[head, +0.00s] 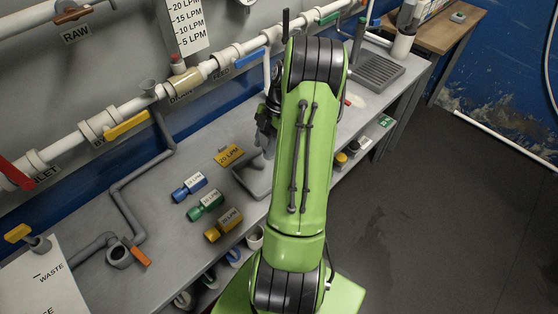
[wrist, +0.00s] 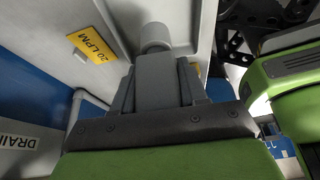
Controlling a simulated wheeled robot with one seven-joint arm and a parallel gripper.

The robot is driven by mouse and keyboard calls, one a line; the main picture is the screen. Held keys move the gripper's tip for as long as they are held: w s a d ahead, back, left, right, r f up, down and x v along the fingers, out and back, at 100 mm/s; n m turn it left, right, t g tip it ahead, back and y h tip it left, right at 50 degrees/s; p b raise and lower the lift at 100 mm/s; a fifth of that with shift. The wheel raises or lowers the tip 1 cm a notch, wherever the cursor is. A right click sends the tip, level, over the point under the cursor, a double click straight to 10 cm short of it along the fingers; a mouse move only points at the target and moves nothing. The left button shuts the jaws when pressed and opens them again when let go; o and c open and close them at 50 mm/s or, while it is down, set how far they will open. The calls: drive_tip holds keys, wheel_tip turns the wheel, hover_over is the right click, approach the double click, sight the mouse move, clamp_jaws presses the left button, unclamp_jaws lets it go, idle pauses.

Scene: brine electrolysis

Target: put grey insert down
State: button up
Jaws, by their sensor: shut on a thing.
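The grey insert (wrist: 157,78) shows in the wrist view as a grey block with a rounded end. My gripper (wrist: 157,92) is shut on it, with a dark finger on each side. In the head view my gripper (head: 264,138) is above the bench, just right of the yellow 20 LPM tag (head: 229,155). My green arm hides part of it there. The insert cannot be made out clearly in the head view. I cannot tell whether the insert touches any surface.
Blue (head: 189,186), green (head: 206,205) and yellow (head: 222,225) labelled inserts lie on the grey bench (head: 160,235) left of my arm. White pipes with valves (head: 125,126) run along the wall behind. Open floor (head: 420,220) is at right.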

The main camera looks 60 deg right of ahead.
wheel_tip(320, 180, down, 7)
drive_tip(key=shift+w+b, duration=0.1)
drive_tip(key=shift+b, duration=0.3)
drive_tip(key=shift+f, duration=0.1)
drive_tip(key=o, duration=1.2)
drive_tip(key=shift+c, duration=0.2)
